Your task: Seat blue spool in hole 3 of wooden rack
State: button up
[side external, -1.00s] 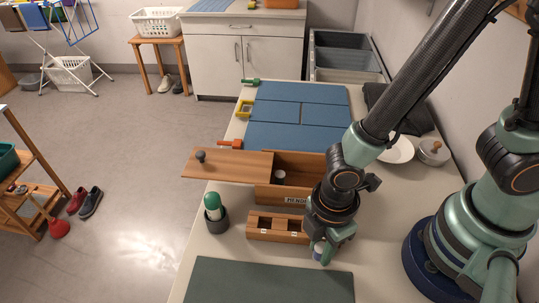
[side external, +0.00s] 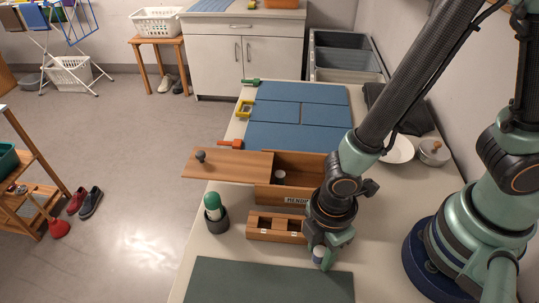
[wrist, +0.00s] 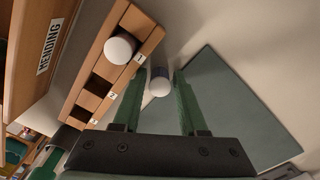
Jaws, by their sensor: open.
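The blue spool (wrist: 158,74), with white ends, stands on the table beside the wooden rack. It also shows partly at my gripper in the side view (side external: 318,254). My gripper (wrist: 156,88) is open, with one green finger on each side of the spool and gaps visible. The wooden rack (side external: 262,236) has numbered holes. In the wrist view, a white-topped spool (wrist: 120,48) sits in the hole by label 1. The holes by labels 2 and 3 look dark and empty. My gripper hides the rack's right end in the side view.
A wooden box marked MENDING (side external: 265,193) with its lid slid left stands behind the rack. A dark cup with a green-topped item (side external: 213,216) stands left of the rack. A dark green mat (side external: 265,283) lies in front. A plate (side external: 398,150) is at the back right.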

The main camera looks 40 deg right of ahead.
aim_at(320, 250)
notch_tip(320, 250, up, 12)
jog(key=w+d+r+m+t+y, duration=0.1)
jog(key=w+d+r+m+t, duration=0.2)
jog(key=w+d+r+m, duration=0.4)
jog(key=w+d+m, duration=0.2)
jog(key=shift+w+d+r, duration=0.15)
jog(key=shift+d+r, duration=0.15)
jog(key=shift+d, duration=0.05)
jog(key=shift+o, duration=1.2)
jog(key=w+d+r+m+t+h, duration=0.1)
jog(key=w+d+r+m+t, duration=0.1)
jog(key=d+r+m, duration=0.2)
jog(key=d+m, duration=0.2)
jog(key=d, duration=0.2)
jog(key=shift+d+r+t, duration=0.3)
jog(key=shift+r, duration=0.1)
jog(key=shift+o, duration=0.7)
jog(key=shift+d+r+m, duration=0.1)
jog(key=shift+d+m, duration=0.15)
jog(key=shift+m, duration=0.25)
jog(key=shift+a, duration=0.1)
